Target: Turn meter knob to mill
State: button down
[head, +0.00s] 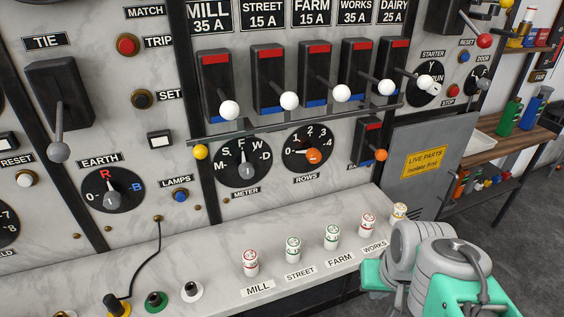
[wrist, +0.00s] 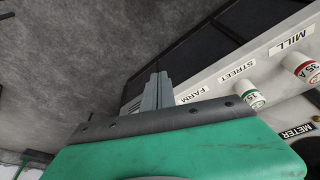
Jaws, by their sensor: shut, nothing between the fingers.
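The meter knob (head: 246,170) is a grey pointer knob on a black dial marked M, S, F, W and D. It sits on the marble panel above the METER label, and its pointer looks turned up, about at F. In the wrist view, part of the meter dial (wrist: 302,145) shows at the right edge beside its label. My gripper (wrist: 157,92) is shut and empty, pointing away from the dial. In the head view my wrist is at the lower right, well apart from the knob, and the fingertips cannot be made out.
The rows dial (head: 307,150) is right of the meter dial. White-balled switch levers (head: 290,101) jut out above, with a yellow ball (head: 201,152) at the left. Several fuses (head: 293,248) stand on the ledge below. A grey cabinet (head: 425,150) is at the right.

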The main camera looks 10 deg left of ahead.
aim_at(246, 170)
jog(key=k, duration=1.3)
jog(key=u, duration=0.55)
jog(key=i, duration=0.6)
jog(key=u, duration=0.95)
jog(key=i, duration=0.75)
